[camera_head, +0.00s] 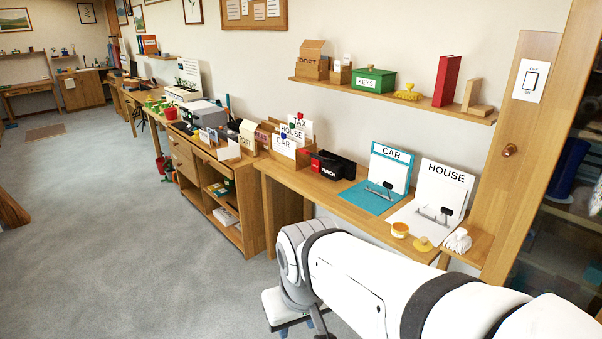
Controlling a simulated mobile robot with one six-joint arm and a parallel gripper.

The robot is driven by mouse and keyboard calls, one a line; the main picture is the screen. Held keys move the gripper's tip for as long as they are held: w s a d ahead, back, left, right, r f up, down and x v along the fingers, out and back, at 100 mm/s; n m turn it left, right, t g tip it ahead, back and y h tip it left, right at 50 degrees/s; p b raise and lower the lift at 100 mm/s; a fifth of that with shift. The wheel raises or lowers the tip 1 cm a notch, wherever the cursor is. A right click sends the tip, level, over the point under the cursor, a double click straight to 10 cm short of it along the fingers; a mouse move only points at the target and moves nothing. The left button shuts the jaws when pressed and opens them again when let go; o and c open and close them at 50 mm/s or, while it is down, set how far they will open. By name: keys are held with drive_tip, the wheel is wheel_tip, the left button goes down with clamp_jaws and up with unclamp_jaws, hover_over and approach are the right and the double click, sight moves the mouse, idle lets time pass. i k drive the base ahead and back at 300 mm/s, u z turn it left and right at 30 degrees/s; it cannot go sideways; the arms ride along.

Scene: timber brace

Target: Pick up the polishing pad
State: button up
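A round yellow pad with a small raised grip (423,244) lies near the front edge of the wooden desk (330,197), at its right end. It looks like the polishing pad, though it is small in the picture. A shallow orange tub with a pale top (400,229) stands just left of it. A crumpled white cloth or glove (458,241) lies to its right. My white arm crosses the lower right, in front of the desk. My gripper's fingers do not show, and nothing is seen touching the pad.
A blue CAR folder (370,196) and a white HOUSE folder (410,215) lie open behind the pad. A black punch (322,166) stands farther left. A wall shelf (350,92) holds boxes and bookends above. A wooden post (510,150) rises at right.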

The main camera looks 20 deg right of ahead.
sight(459, 241)
drive_tip(key=z, duration=0.9)
drive_tip(key=i, duration=1.4)
drive_tip(key=z, duration=0.8)
drive_tip(key=k, duration=0.65)
drive_tip(key=z, duration=0.3)
drive_tip(key=i, duration=0.7)
drive_tip(key=u, duration=0.15)
